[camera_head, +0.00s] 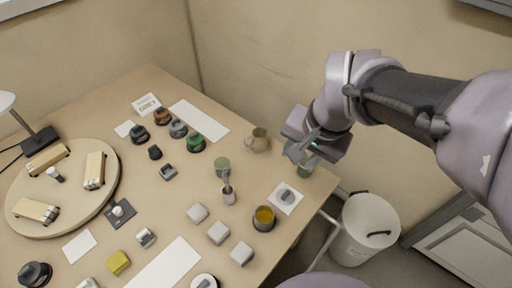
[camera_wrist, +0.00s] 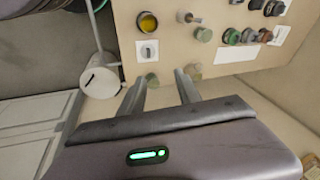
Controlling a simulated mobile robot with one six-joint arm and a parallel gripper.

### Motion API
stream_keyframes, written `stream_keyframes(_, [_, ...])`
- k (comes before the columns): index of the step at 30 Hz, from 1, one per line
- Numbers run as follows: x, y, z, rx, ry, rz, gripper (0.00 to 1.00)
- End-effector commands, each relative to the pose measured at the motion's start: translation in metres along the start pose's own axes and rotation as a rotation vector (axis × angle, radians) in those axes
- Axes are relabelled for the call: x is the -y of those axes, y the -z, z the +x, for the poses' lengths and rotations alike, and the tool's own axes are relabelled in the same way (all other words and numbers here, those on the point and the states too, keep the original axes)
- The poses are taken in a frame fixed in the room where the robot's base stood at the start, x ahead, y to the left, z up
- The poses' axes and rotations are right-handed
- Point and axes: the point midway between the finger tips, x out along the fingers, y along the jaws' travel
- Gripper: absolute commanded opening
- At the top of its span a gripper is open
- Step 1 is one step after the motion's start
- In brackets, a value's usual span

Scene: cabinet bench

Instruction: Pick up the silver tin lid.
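A silver-grey lidded round tin (camera_head: 178,128) stands at the back of the table, between a copper-coloured one (camera_head: 162,116) and a green one (camera_head: 196,144); its top looks like the silver lid. In the wrist view it seems to be the grey round thing (camera_wrist: 248,36) at the upper right. My gripper (camera_head: 300,149) is over the table's right edge, well to the right of the tins. In the wrist view its two fingers (camera_wrist: 161,82) are apart with nothing held between them.
A mug (camera_head: 257,140) and a greenish glass (camera_head: 307,166) stand near my gripper. A white bin (camera_head: 366,230) stands beside the table. A round board (camera_head: 100,205) is left.

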Motion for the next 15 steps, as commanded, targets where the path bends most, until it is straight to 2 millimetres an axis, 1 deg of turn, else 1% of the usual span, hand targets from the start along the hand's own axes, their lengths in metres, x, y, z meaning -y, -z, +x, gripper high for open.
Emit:
stream_keyframes(1, [0.006,0.019,0.027,0.052,-0.052,0.036,0.40])
stream_keyframes(2, [0.009,0.030,0.046,0.073,-0.081,0.061,0.40])
stream_keyframes(3, [0.011,0.042,0.072,0.098,-0.117,0.092,0.40])
stream_keyframes(5, [0.011,0.055,0.112,0.130,-0.167,0.133,0.40])
stream_keyframes(6, [0.010,0.060,0.136,0.147,-0.195,0.156,0.40])
stream_keyframes(7, [0.009,0.063,0.152,0.158,-0.213,0.171,0.40])
stream_keyframes(9, [0.005,0.065,0.182,0.175,-0.246,0.195,0.40])
stream_keyframes(12, [0.000,0.065,0.207,0.187,-0.268,0.214,0.40])
stream_keyframes(14, [-0.003,0.062,0.220,0.191,-0.274,0.218,0.40])
stream_keyframes(15, [-0.006,0.060,0.231,0.191,-0.274,0.218,0.40])
